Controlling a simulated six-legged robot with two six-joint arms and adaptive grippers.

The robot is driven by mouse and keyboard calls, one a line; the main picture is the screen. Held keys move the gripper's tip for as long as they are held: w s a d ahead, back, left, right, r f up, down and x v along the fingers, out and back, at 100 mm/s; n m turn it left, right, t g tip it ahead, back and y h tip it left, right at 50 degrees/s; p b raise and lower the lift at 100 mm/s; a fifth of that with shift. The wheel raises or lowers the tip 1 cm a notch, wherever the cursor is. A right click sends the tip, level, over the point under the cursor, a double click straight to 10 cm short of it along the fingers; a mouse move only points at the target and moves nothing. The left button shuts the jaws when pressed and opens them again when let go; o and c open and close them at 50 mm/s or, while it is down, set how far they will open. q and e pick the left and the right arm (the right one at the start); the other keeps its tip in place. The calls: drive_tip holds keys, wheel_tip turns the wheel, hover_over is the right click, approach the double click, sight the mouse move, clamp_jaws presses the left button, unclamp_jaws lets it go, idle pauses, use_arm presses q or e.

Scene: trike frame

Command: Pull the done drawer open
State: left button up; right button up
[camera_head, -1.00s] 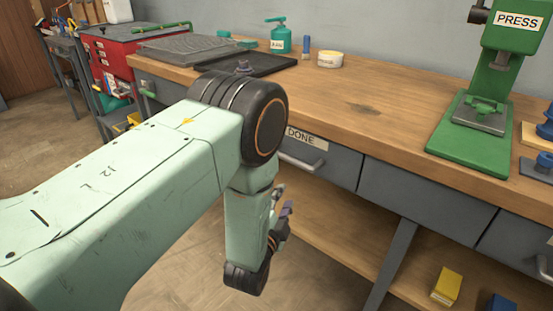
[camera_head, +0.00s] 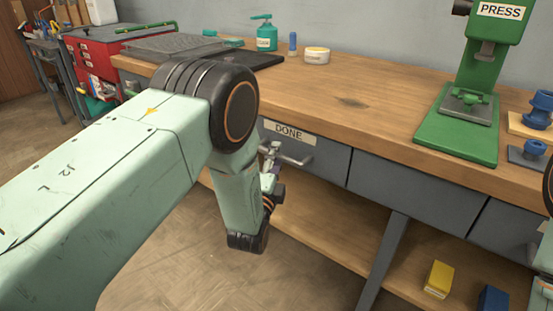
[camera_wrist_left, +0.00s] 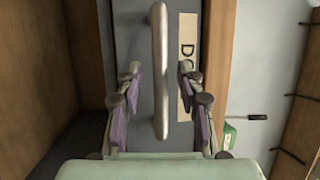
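The done drawer (camera_head: 332,162) is a grey drawer front under the wooden bench top, labelled DONE (camera_head: 289,132). It looks shut, flush with its neighbour. Its metal bar handle (camera_head: 293,158) shows beside my left gripper (camera_head: 272,155), which is partly hidden by its own arm. In the left wrist view, the handle (camera_wrist_left: 158,70) runs upright between the two fingers of my open left gripper (camera_wrist_left: 158,76), with gaps on both sides. Part of the DONE label (camera_wrist_left: 187,65) shows beside the right finger. I cannot tell how far the fingertips reach past the bar. My right gripper is not in view.
A green press (camera_head: 463,128) stands on the bench (camera_head: 350,100). A lower shelf (camera_head: 335,225) carries a yellow box (camera_head: 438,279). A red cabinet (camera_head: 92,55) stands at far left.

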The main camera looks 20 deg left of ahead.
use_arm(q)
drive_tip(key=shift+w+r, duration=0.1)
drive_tip(key=shift+w, duration=0.55)
clamp_jaws()
idle(0.4)
